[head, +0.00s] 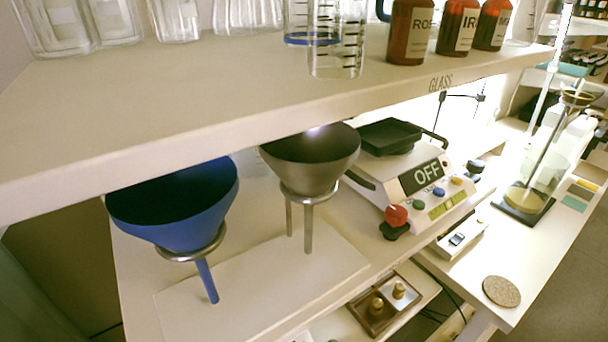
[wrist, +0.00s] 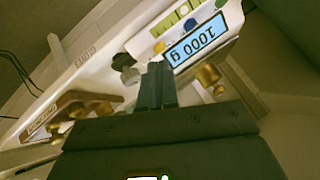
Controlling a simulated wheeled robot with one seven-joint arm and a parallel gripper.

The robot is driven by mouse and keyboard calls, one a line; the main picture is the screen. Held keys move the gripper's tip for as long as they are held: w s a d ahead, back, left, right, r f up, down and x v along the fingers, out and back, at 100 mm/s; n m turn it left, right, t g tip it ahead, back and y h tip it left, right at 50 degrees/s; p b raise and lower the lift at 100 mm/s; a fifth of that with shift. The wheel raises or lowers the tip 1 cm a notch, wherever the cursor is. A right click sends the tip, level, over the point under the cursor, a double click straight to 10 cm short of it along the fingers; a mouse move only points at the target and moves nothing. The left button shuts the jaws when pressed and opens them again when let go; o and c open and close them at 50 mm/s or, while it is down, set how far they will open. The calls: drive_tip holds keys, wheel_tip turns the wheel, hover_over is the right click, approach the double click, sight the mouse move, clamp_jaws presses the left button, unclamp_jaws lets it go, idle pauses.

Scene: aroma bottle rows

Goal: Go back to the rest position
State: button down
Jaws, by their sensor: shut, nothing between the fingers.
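My gripper (wrist: 157,70) shows in the wrist view with its two dark fingers together and nothing between them. It is not in the head view. Beyond the fingers in the wrist view is a scale display (wrist: 194,45), upside down, reading 1000 g. A brass weight (wrist: 208,75) shows just right of the fingers, below the display. A wooden holder (wrist: 66,106) with brass pieces is at the left. The fingers appear apart from all of these, though depth is hard to judge.
In the head view an upper shelf (head: 200,110) carries glassware and brown bottles (head: 411,30). Below it stand a blue funnel (head: 185,220), a grey funnel (head: 310,165) and a scale (head: 400,175) reading OFF. A cork disc (head: 501,291) lies on the right counter (head: 535,255).

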drive_tip(key=s+d+r+m+t+h, duration=0.3)
drive_tip(key=s+d+t+h, duration=0.2)
drive_tip(key=s+d, duration=0.85)
drive_tip(key=s+d+r+t+h, duration=0.1)
drive_tip(key=s+r+t, duration=0.1)
drive_tip(key=s+r, duration=0.4)
drive_tip(key=s+d+r+t+h, duration=0.1)
drive_tip(key=s+r+t, duration=0.1)
drive_tip(key=s+r, duration=0.4)
wheel_tip(320, 180, up, 5)
drive_tip(key=shift+s+r, duration=0.2)
drive_tip(key=shift+s, duration=0.15)
drive_tip(key=shift+f, duration=0.15)
idle(0.8)
